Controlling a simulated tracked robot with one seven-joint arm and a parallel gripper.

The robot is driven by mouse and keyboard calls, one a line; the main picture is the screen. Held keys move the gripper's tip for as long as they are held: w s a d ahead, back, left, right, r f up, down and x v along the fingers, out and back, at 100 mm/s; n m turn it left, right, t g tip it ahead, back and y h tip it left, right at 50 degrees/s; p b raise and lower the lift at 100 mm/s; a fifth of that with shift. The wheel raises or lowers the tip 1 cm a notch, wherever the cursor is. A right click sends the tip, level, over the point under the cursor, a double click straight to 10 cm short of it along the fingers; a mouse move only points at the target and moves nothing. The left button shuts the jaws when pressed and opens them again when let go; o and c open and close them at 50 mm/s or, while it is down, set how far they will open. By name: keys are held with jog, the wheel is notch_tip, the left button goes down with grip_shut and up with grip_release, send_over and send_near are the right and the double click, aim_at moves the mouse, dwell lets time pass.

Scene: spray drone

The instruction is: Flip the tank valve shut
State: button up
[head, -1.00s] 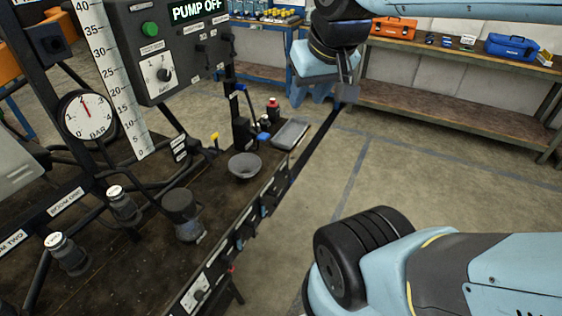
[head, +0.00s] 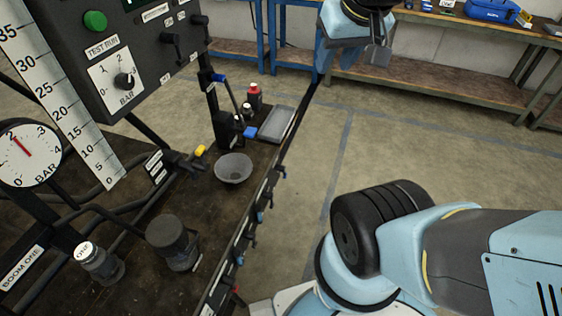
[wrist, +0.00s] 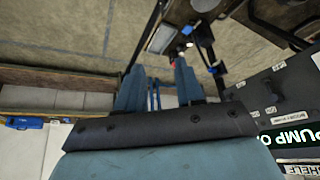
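A small yellow-ended lever (head: 200,151) shows on the dark pipework left of the grey bowl, beside small white labels too small to read. A blue-ended lever (head: 218,77) stands on the post behind it. I cannot tell for certain which is the tank valve. My gripper (head: 336,60) is at the top of the head view, up and to the right of both levers, well apart from them. In the wrist view its two blue fingers (wrist: 158,85) stand apart with nothing between them, so it is open and empty.
The control panel (head: 120,50) and a tall scale (head: 62,100) rise at left. A pressure gauge (head: 28,152), a capped canister (head: 172,240), a grey bowl (head: 233,168) and a grey tray (head: 278,124) crowd the bench. Open floor (head: 390,130) lies to the right, before a rear shelf.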

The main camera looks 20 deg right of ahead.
jog(key=w+d+f+m+g+y, duration=0.3)
jog(key=w+f+m+g+y, duration=0.15)
jog(key=w+f, duration=0.7)
jog(key=w+d+f+m+g+y, duration=0.35)
jog(key=w+f+y, duration=0.25)
jog(key=w+f, duration=0.6)
jog(key=s+d+f+m+t+y, duration=0.1)
jog(key=d+f+m+t+y, duration=0.2)
jog(key=f, duration=1)
jog(key=d+f+m+t+y, duration=0.1)
jog(key=f+m+t, duration=0.35)
jog(key=f, duration=0.85)
jog(key=s+d+f+m+t+y, duration=0.1)
jog(key=d+f+m+t+y, duration=0.3)
jog(key=f, duration=0.9)
jog(key=w+a+h, duration=0.1)
jog(key=w+a, duration=0.1)
jog(key=a, duration=0.4)
jog(key=w+a+g+h, duration=0.1)
jog(key=w+a, duration=0.2)
jog(key=a, duration=0.4)
jog(key=shift+w+a+r, duration=0.15)
jog(key=shift+w+r, duration=0.15)
jog(key=shift+g, duration=0.25)
jog(key=shift+c, duration=0.5)
